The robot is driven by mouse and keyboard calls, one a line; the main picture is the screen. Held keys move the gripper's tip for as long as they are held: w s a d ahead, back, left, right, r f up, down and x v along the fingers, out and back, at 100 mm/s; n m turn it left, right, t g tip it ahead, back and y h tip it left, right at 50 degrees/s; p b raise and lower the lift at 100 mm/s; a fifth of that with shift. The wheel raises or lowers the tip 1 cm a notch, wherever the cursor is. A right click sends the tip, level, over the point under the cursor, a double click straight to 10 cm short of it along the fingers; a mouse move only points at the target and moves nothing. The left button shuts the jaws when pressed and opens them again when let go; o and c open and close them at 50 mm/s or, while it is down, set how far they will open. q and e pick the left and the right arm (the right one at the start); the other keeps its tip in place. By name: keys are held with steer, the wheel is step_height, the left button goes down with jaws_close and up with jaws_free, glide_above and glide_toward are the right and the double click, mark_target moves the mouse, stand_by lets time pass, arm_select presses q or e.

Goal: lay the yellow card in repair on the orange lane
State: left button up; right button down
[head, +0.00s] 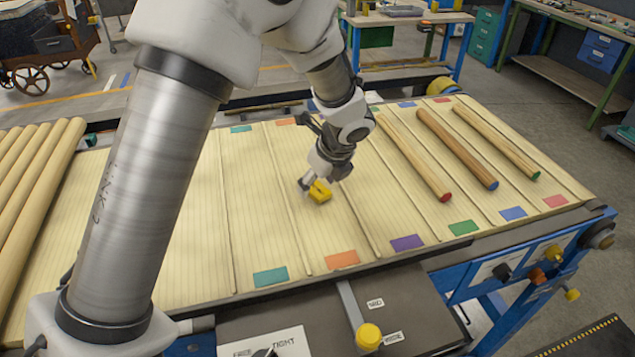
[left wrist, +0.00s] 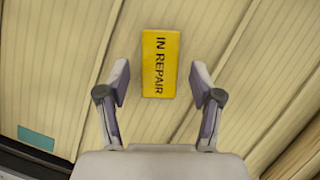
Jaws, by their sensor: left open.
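The yellow card (head: 320,192), which reads "IN REPAIR", lies on the ribbed wood bed in the orange lane. That lane has an orange tag (head: 342,259) at its front end and another orange tag (head: 285,121) at its back end. In the left wrist view the card (left wrist: 160,63) lies between two lane strips. My left gripper (head: 312,186) is open above the card. Its fingers (left wrist: 160,85) stand on either side of the card's lower part, with a gap on both sides. My right gripper is not in view.
A teal-tagged lane (head: 270,276) lies left of the orange one and a purple-tagged lane (head: 407,243) right of it. Rods with red (head: 412,155), blue (head: 455,147) and green (head: 497,142) ends lie at the right. A yellow knob (head: 368,336) stands at the front edge.

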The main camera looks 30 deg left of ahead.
arm_select(q)
steer(key=v, duration=1.1)
steer(key=shift+d+r, duration=0.2)
steer(key=shift+r, duration=0.05)
steer(key=shift+s, duration=0.1)
